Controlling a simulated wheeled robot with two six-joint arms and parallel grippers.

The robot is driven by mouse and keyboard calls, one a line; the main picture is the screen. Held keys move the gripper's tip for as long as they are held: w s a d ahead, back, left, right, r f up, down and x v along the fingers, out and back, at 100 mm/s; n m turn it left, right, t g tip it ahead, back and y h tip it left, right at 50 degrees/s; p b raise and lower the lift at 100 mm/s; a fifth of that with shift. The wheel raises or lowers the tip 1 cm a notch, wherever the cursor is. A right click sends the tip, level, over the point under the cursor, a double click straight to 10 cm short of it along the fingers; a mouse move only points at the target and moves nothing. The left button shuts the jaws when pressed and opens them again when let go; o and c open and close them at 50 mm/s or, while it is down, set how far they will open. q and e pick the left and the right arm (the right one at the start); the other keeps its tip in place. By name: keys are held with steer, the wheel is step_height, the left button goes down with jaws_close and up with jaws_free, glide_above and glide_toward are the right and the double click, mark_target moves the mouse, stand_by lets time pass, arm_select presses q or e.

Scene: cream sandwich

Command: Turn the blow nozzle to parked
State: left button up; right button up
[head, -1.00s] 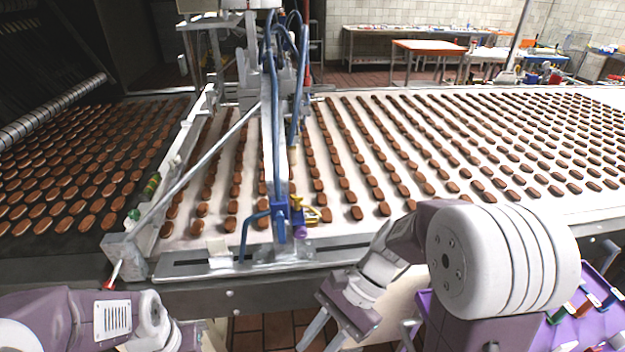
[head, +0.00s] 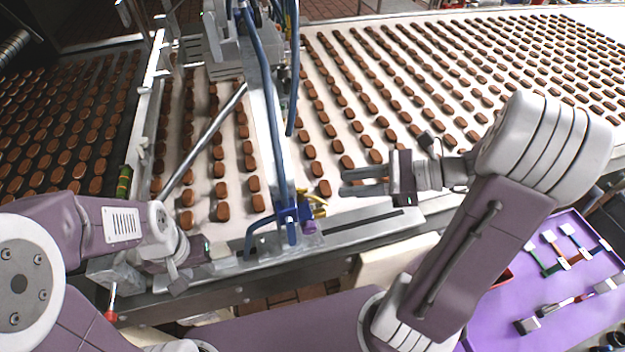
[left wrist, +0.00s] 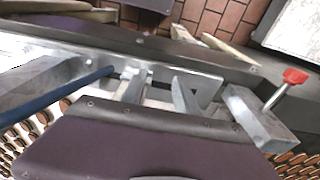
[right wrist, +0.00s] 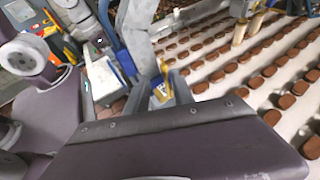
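The blow nozzle is not clearly distinguishable. A blue pipe (head: 268,110) runs down the grey arm over the belt to a blue clamp and bent blue handle (head: 262,235), with a brass-yellow fitting (head: 318,203) and a purple knob (head: 309,227). My right gripper (head: 345,181) is open, just right of the yellow fitting and apart from it. In the right wrist view the yellow fitting (right wrist: 160,90) appears beyond and between its fingers. My left gripper (head: 218,258) is by the front rail, left of the blue handle. Its fingers (left wrist: 158,88) are apart and empty.
Chocolate-covered sandwiches in rows fill the white belt (head: 350,205) and the dark belt at left. A purple tray (head: 500,310) with small tools lies at the right. A diagonal grey rod (head: 205,138) crosses the belt.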

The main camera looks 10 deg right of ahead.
mark_target(303, 188)
steer(key=x, duration=0.9)
steer(key=shift+w+f, duration=0.1)
steer(key=shift+w, duration=0.05)
steer(key=shift+w+a+f, duration=0.15)
steer(key=shift+w+a, duration=0.05)
steer(key=shift+w, duration=0.05)
steer(key=shift+s, duration=0.1)
jaws_close()
